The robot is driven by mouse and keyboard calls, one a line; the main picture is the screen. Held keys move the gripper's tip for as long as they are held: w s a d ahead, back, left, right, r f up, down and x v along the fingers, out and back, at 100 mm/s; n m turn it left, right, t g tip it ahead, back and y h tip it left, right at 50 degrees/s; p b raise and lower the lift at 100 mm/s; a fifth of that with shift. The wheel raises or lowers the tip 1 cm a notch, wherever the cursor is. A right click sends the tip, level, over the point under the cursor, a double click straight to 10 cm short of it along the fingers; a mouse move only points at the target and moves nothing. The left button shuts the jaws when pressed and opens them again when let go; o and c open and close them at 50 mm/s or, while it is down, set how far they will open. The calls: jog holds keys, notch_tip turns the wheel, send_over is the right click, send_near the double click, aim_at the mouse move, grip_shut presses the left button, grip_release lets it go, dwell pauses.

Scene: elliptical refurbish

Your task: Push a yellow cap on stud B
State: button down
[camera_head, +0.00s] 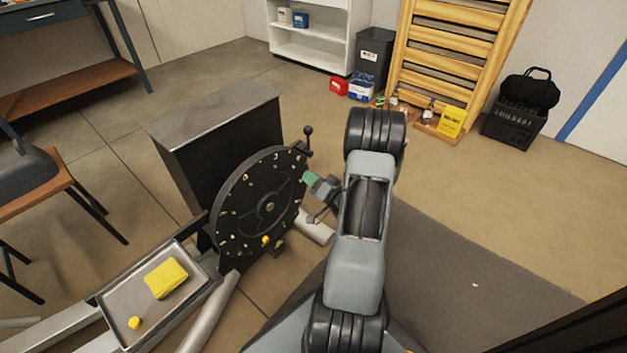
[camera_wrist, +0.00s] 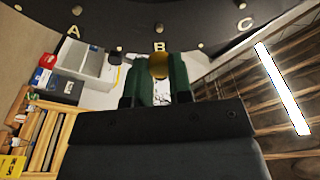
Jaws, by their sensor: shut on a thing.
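My gripper (camera_head: 309,179), with green fingers, is at the right rim of a round black wheel (camera_head: 236,217). In the wrist view the gripper (camera_wrist: 159,75) is shut on a yellow cap (camera_wrist: 158,65), directly below the letter B (camera_wrist: 159,46) on the wheel face. Stud B itself is hidden behind the cap and fingers, and I cannot tell whether the cap touches it. Letters A (camera_wrist: 73,31) and C (camera_wrist: 242,24) show to either side. Another yellow cap (camera_head: 265,240) sits at the wheel's lower edge. One more yellow cap (camera_head: 134,322) lies in the metal tray (camera_head: 118,308).
A yellow block (camera_head: 166,278) lies in the tray. A black-knobbed handle (camera_head: 307,133) stands out at the wheel's upper right, close to my gripper. A grey-topped cabinet (camera_head: 215,115) stands behind the wheel. The floor beyond is mostly free.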

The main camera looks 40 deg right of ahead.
jog(key=shift+w+a+p, duration=0.15)
jog(key=shift+w+a, duration=0.1)
jog(key=shift+w, duration=0.8)
jog(key=shift+w+a+p, duration=0.15)
jog(key=shift+w+a, duration=0.05)
jog(key=shift+w, duration=0.8)
jog(key=shift+b, duration=0.4)
jog(key=shift+w+a+b, duration=0.1)
jog(key=shift+w+b, duration=0.2)
jog(key=shift+w, duration=0.25)
dwell(0.8)
jog(key=c, duration=0.9)
grip_release()
jog(key=shift+c, duration=0.2)
jog(key=s+d+f+p, duration=0.1)
jog(key=s+p, duration=0.1)
jog(key=s, duration=1.1)
jog(key=shift+s+f, duration=0.15)
jog(key=shift+s, duration=0.2)
